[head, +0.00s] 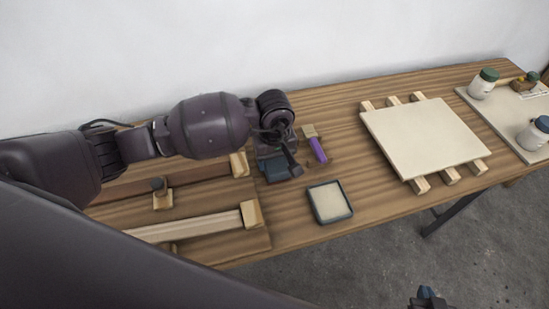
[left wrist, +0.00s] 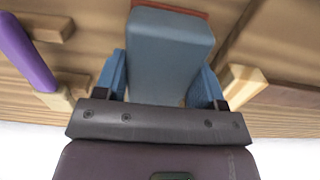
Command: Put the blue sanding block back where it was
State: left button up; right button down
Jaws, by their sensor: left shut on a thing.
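The blue sanding block (head: 271,168) is in my left gripper (head: 287,163), just right of the wooden jig on the bench. The arm hides part of it in the head view. In the left wrist view the block (left wrist: 170,50) sits between the two blue fingers of the gripper (left wrist: 163,85), which press on its sides. A reddish-brown strip shows along its far edge. I cannot tell whether it touches the bench. My right gripper (head: 428,298) shows only as a dark tip at the bottom edge of the head view, over the floor; its jaws are unclear.
A dark-rimmed square tray (head: 347,214) lies in front of the block. A purple-handled tool (head: 318,150) lies to its right. A pale panel (head: 425,135) rests on wooden strips. Jars (head: 483,84) stand on a board at far right. The jig's wooden end blocks (head: 251,214) are at left.

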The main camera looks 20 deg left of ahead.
pick_arm(q)
jog(key=shift+f, duration=0.3)
jog(key=o, duration=1)
jog(key=shift+c, duration=0.2)
jog(key=shift+r, duration=0.1)
notch_tip(320, 180, up, 12)
jog(key=shift+r, duration=0.1)
